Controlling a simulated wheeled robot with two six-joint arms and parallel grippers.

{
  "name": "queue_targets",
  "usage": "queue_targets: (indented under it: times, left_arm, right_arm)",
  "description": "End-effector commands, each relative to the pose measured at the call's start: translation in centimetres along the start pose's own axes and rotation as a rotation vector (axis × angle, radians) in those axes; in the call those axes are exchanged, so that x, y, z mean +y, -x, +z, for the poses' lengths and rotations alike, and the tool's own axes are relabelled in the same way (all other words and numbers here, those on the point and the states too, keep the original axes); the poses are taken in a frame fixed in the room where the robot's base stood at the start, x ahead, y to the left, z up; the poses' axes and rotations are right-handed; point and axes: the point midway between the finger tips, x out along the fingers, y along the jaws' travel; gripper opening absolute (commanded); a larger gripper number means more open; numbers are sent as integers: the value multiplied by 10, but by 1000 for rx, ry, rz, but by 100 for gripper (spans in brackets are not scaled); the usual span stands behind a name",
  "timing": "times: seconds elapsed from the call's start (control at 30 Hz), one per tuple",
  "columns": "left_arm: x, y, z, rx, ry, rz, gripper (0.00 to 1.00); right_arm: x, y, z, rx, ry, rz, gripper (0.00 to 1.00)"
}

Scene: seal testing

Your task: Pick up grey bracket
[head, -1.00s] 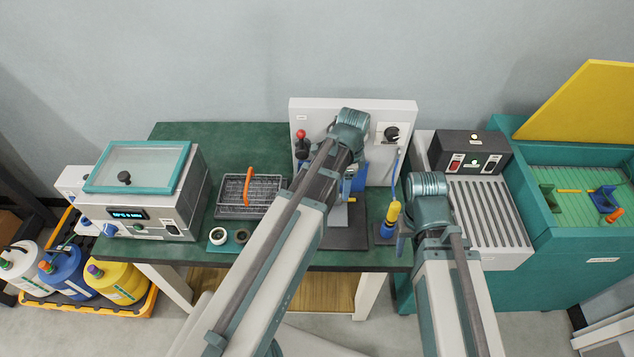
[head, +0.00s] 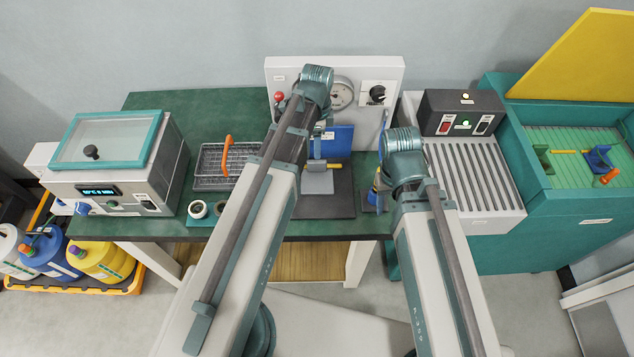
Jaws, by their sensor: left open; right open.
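The grey bracket (head: 318,182) is a small light-grey piece on the dark plate (head: 330,206), in front of a blue block (head: 338,139). A yellow pin (head: 334,166) shows beside its upper part. My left arm comes in from the lower left, its wrist (head: 317,78) above and behind the bracket; the forearm passes just left of it. My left gripper's fingers are mostly hidden by the arm. My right gripper (head: 386,192) is over the right end of the green table, right of the plate and apart from the bracket; its fingers are partly hidden. Both grippers are open.
A white panel (head: 398,80) with a gauge stands behind the plate. A wire basket (head: 207,167) with an orange handle and a lidded heater box (head: 166,178) are left. A ribbed grey unit (head: 485,190) and teal tank (head: 570,225) are right. The table's back left is clear.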

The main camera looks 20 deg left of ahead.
Motion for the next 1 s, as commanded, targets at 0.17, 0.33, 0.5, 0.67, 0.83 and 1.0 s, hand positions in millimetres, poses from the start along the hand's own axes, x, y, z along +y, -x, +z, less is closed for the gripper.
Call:
queue_targets:
  times: [0.17, 0.33, 0.5, 0.67, 0.83, 1.0]
  left_arm:
    - [0, -31, 0, 0, 0, 0, 55]
    - [0, -35, 0, 0, 0, 0, 55]
    - [0, -36, 0, 0, 0, 0, 55]
    - [1, -49, 0, 0, 0, 0, 55]
    - [3, -71, 1, 0, 0, 0, 55]
    - [3, -87, 1, 0, 0, 0, 55]
  right_arm:
    - [-3, -31, -2, 0, 0, 0, 50]
    - [-3, -35, -2, 0, 0, 0, 50]
    - [-3, -36, -2, 0, 0, 0, 50]
    - [-5, -49, -3, 0, 0, 0, 50]
    - [-7, -70, -4, 0, 0, 0, 50]
    - [-8, -86, -5, 0, 0, 0, 50]
